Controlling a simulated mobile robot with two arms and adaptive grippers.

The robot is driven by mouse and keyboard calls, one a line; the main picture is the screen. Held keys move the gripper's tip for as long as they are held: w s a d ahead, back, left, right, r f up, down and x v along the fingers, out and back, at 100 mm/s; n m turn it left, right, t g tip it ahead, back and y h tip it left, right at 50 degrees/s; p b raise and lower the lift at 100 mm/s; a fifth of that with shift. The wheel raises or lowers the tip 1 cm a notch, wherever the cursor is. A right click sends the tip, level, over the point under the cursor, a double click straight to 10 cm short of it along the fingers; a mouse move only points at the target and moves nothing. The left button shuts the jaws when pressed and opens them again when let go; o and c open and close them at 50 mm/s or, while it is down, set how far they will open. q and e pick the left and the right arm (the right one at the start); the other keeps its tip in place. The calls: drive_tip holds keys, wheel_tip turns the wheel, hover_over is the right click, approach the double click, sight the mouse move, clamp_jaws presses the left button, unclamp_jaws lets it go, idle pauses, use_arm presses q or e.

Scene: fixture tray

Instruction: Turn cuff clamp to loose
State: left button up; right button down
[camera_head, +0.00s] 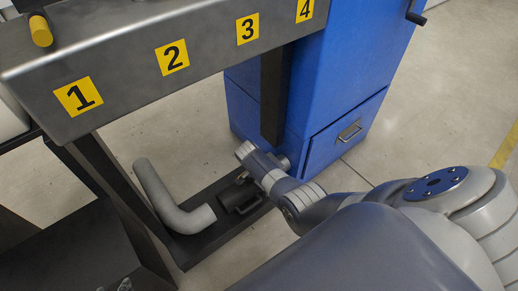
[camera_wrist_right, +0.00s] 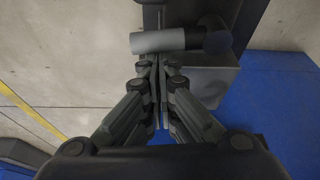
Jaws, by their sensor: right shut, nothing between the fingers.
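No part that I can firmly name as the cuff clamp shows. In the head view a black cylinder with a yellow end (camera_head: 40,31) sticks out at the tray's upper left edge; I cannot tell whether it belongs to the clamp. My right gripper (camera_wrist_right: 160,65) is shut and empty in the wrist view. Its fingertips are just below a grey cylinder with a dark end (camera_wrist_right: 158,41); contact cannot be judged. In the head view my right arm reaches down below the tray, and its gripper (camera_head: 240,197) looks small and dark there. My left gripper is not in view.
The metal fixture tray (camera_head: 120,75) carries yellow labels 1 to 4. A blue cabinet (camera_head: 340,70) with a drawer stands behind, with a black handle (camera_head: 415,17) at top right. A bent grey pipe (camera_head: 165,200) lies below. Open floor is at right.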

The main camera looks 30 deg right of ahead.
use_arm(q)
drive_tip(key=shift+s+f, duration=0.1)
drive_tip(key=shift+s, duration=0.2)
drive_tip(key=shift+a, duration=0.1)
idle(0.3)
